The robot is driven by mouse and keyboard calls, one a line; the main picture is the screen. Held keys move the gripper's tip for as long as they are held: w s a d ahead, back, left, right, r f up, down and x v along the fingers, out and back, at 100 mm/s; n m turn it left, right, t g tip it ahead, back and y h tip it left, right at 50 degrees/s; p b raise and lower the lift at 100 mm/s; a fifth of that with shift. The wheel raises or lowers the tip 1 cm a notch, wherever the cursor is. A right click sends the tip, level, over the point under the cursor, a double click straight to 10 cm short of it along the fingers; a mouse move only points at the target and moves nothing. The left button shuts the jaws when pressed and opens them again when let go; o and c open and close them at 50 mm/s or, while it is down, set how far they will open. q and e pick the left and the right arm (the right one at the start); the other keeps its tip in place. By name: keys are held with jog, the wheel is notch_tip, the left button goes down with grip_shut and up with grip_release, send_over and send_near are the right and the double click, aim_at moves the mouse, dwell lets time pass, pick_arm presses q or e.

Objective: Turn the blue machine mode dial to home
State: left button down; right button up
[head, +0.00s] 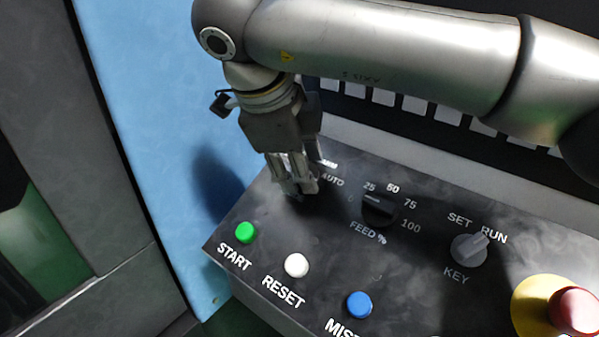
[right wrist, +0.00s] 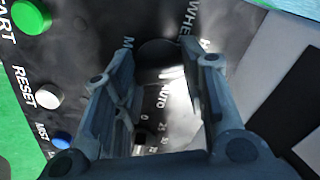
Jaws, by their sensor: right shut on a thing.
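The mode dial (right wrist: 157,50) is a dark round knob on the black control panel, seen between the fingertips in the right wrist view. An AUTO label is beside it, and other labels around it are partly covered. In the head view the dial is hidden behind my right gripper (head: 298,187). That gripper points down at the panel, its fingers around the dial and shut on it; it also shows in the right wrist view (right wrist: 163,62). The dial's pointer direction cannot be made out. My left gripper is not in view.
The panel (head: 318,262) also carries a FEED % dial (head: 379,208) close to the gripper, a KEY switch (head: 468,249), green START (head: 245,232), white RESET (head: 297,265) and blue (head: 359,305) buttons, and a red emergency stop (head: 576,312). A blue machine wall (head: 150,110) stands at left.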

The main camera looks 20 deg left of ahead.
jog(key=shift+m, duration=0.3)
jog(key=o, duration=1)
jog(key=v, duration=1.2)
